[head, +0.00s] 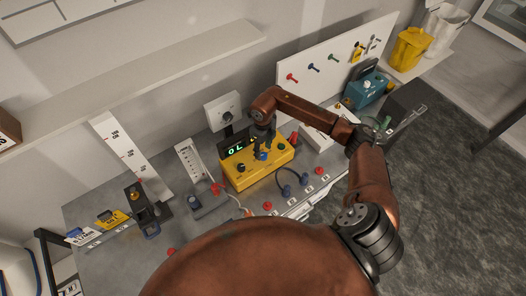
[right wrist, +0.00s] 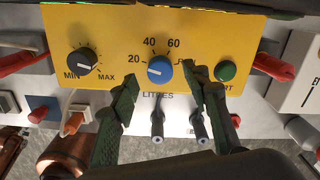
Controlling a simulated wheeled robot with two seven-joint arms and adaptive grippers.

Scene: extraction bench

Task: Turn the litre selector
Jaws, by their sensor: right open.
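The litre selector is a blue round knob (right wrist: 160,70) with a white mark on its left part, on the front of a yellow box (right wrist: 110,25). The numbers 20, 40 and 60 and the word LITRES are printed around it. In the head view the yellow box (head: 277,159) stands on the bench under a green-lit display. My right gripper (head: 262,148) is over the box from above. In the right wrist view its two dark green fingers (right wrist: 160,77) are open, one on each side of the knob, with gaps visible. My left gripper is not in view.
A black MIN–MAX knob (right wrist: 83,61) is left of the selector and a green button (right wrist: 225,70) is right of it. A teal device (head: 368,86) stands at the back right. Red and blue plugs lie in front of the box.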

